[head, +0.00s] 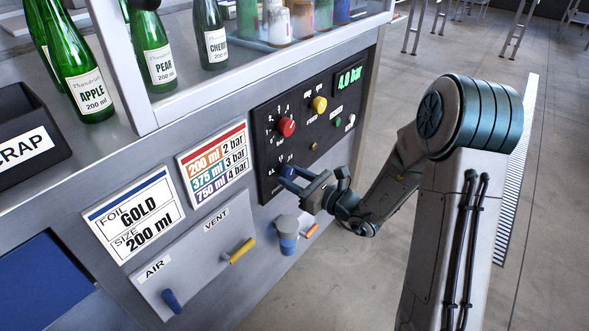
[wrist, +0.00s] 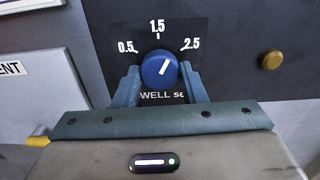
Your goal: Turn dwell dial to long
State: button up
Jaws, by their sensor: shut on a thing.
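The dwell dial is a round blue knob (wrist: 159,69) on the black control panel (head: 265,150). In the wrist view its white pointer line tilts up and to the right, between the 1.5 mark at the top and the 2.5 mark at the right. The 0.5 mark is at the left. My gripper (head: 290,178) is at the lower part of the panel, its two fingers on either side of the knob, shut on it. The fingers partly cover the lettering below the knob; "WELL SE" shows. In the head view the fingers mostly hide the knob.
A brass button (wrist: 271,60) is right of the dial. AIR (head: 172,301) and VENT (head: 242,251) levers are lower left.

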jog(key=m+p, duration=0.4)
jog(key=shift+s+r+p, duration=0.1)
jog(key=shift+r+p, duration=0.1)
jog(key=shift+p, duration=0.1)
jog(key=shift+f+m+p, duration=0.1)
jog(key=shift+m+p, duration=0.9)
jog(key=shift+m, duration=0.1)
jog(key=shift+f, duration=0.15)
jog(key=o, duration=1)
jog(key=p+v, duration=0.2)
jog(key=v, duration=1.1)
jog(key=shift+s+d, duration=0.25)
jog(key=shift+d, duration=0.05)
